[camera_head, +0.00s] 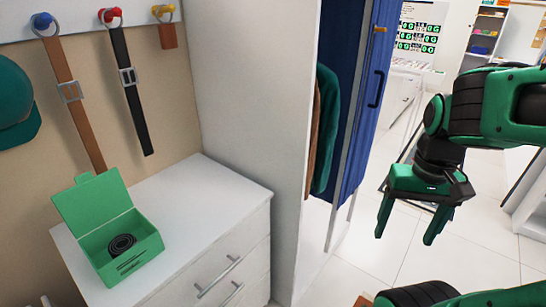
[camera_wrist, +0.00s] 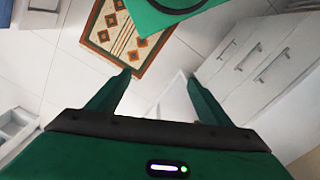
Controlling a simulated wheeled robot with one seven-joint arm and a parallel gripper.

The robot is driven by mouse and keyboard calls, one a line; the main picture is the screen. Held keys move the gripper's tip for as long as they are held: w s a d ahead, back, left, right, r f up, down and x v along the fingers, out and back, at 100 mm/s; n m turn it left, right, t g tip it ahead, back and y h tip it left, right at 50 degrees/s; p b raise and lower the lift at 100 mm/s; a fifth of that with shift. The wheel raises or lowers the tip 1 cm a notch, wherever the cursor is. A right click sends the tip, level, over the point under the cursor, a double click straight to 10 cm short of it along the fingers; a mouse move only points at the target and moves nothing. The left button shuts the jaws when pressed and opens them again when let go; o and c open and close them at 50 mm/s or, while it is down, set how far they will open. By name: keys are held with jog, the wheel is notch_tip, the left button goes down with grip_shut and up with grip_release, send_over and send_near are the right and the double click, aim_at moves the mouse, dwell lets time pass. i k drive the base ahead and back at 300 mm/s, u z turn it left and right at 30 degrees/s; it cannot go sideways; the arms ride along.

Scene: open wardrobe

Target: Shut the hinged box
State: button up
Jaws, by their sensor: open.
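The green hinged box (camera_head: 139,262) sits on the white dresser top at the lower left in the head view. Its lid (camera_head: 93,205) stands open, tilted back toward the wall. A coiled dark belt (camera_head: 122,245) lies inside the box. My gripper (camera_head: 407,233) is at the right in the head view, well away from the box, in front of the open wardrobe and over the floor. Its two fingers are apart and point down, with nothing between them. In the wrist view the spread fingers (camera_wrist: 159,85) are over the floor, and the box is not recognisable there.
The white dresser (camera_head: 215,195) has free top surface right of the box. Belts (camera_head: 68,90) hang on wall hooks above it. A white wardrobe panel (camera_head: 255,90) and a blue door (camera_head: 362,100) stand between dresser and gripper. A patterned rug (camera_wrist: 118,40) lies on the floor.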

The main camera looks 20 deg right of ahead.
aim_at(87, 206)
jog(key=u, duration=1.3)
jog(key=i, duration=0.7)
jog(key=z, duration=0.25)
